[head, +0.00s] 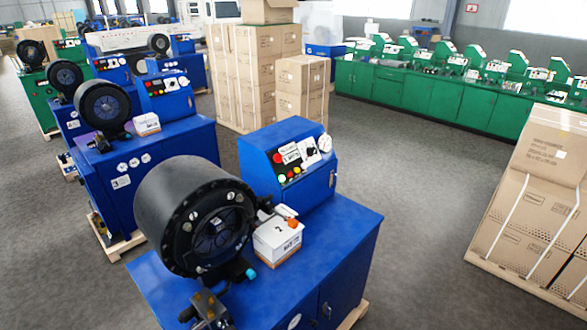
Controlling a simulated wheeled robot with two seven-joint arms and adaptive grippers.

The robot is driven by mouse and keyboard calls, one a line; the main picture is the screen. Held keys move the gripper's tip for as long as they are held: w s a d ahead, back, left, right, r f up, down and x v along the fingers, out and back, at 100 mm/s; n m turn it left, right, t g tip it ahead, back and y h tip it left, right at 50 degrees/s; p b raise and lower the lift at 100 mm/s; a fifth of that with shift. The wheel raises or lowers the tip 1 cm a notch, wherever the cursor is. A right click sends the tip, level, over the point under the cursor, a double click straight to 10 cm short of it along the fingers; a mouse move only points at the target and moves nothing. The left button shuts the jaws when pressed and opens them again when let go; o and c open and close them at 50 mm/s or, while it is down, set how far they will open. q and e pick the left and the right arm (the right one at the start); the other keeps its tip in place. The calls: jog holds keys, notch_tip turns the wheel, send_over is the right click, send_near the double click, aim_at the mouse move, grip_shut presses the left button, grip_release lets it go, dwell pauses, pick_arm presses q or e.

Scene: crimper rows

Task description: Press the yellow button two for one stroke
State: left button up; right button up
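The nearest blue crimper has a control box (289,180) with a sloped panel on top of its cabinet (335,245). On the panel's lower edge is a row of small round buttons: a green one (283,178), a yellow one (290,174) and a red one (297,169). Another red button (277,158) sits higher at the left, and pale round dials (325,143) are at the right. The button labels are too small to read, so I cannot tell which is number two. Nothing covers the panel. Neither of my grippers is in view.
The black crimping head (195,215) stands left of the control box. A small white carton (278,242) sits on the cabinet before the panel. More blue crimpers (165,95) stand behind at left. Stacked cartons (535,200) are at right; grey floor (415,200) between is clear.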

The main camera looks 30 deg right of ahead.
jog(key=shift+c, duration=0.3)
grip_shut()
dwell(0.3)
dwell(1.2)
